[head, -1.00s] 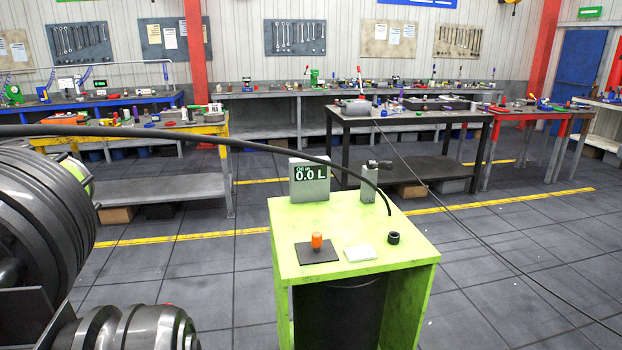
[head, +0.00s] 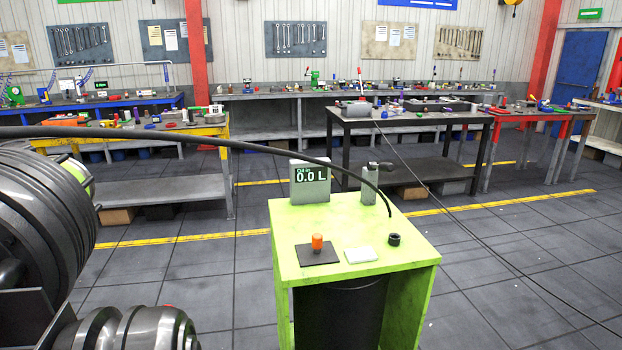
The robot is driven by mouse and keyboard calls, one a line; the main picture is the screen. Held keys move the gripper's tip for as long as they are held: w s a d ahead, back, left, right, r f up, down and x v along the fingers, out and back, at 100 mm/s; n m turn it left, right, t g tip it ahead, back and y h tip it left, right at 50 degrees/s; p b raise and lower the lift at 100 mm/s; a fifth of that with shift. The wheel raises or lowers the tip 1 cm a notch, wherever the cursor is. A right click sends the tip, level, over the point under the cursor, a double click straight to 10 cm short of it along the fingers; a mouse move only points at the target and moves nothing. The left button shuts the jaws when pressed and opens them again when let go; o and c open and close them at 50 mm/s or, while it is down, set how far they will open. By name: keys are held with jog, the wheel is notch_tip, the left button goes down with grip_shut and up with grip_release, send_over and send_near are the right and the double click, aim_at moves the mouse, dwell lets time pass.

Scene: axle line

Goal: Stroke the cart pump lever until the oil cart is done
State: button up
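The oil cart (head: 300,245) is a lime green stand at the centre of the head view, with a black drum (head: 340,310) under its top. A black hose (head: 230,143) runs from the upper left down to the cart top. My gripper is not in view.
On the cart top lie an orange cap (head: 317,241) on a dark pad (head: 317,255), a white block (head: 361,254) and a black ring (head: 393,239). Large dark machinery (head: 40,220) fills the left edge. Workbenches (head: 410,120) stand behind. Floor right of the cart is clear, apart from a thin cable (head: 470,235).

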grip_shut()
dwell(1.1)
